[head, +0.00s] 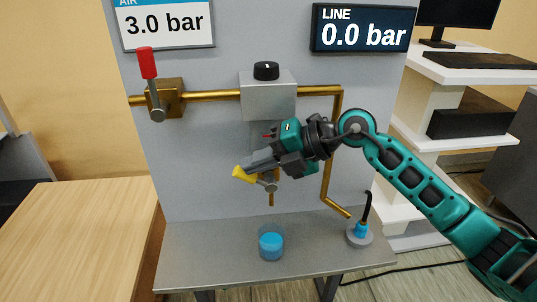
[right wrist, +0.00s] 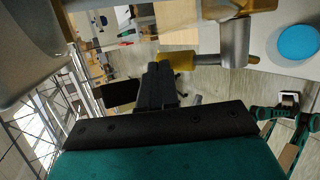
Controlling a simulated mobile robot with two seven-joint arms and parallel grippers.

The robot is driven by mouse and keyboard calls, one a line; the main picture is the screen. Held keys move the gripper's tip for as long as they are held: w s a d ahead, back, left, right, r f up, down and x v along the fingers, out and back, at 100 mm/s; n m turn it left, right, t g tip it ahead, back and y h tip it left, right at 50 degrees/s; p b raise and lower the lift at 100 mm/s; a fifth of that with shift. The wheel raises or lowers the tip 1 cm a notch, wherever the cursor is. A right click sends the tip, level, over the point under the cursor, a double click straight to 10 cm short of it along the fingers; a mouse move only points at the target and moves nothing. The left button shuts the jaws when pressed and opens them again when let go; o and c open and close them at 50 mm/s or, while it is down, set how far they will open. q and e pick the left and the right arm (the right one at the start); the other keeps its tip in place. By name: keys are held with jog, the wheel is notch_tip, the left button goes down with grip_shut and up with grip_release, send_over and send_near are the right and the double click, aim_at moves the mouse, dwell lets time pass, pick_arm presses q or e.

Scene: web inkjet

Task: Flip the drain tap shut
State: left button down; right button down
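The drain tap has a yellow lever (head: 243,174) that points left, roughly level, from a metal pivot (head: 270,187) with a brass spout under it. My right gripper (head: 249,166) comes in from the right, with its fingers just above and along the lever. In the right wrist view its fingers (right wrist: 160,84) are together with nothing visible between them. The yellow lever (right wrist: 178,60) shows close by the fingertips; I cannot tell whether they touch. The gripper hides part of the tap and the pipe above it. My left gripper is not in view.
A cup of blue liquid (head: 271,244) stands on the grey shelf (head: 205,258) below the spout. A red-handled valve (head: 147,64) and a grey regulator box (head: 268,98) are on the panel above. A brass pipe (head: 328,170) runs down at the right to a nozzle stand (head: 360,235).

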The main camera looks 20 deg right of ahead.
aim_at(237, 177)
jog(key=shift+w+a+f+p, duration=0.1)
jog(key=shift+w+a+p, duration=0.05)
jog(key=shift+a+p, duration=0.4)
jog(key=shift+w+a+f+p, duration=0.1)
jog(key=shift+a+f+p, duration=0.3)
jog(key=shift+a+p, duration=0.1)
jog(key=shift+w+a+f+p, duration=0.2)
jog(key=shift+a+f+p, duration=0.55)
jog(key=shift+f, duration=0.4)
jog(key=v, duration=1.3)
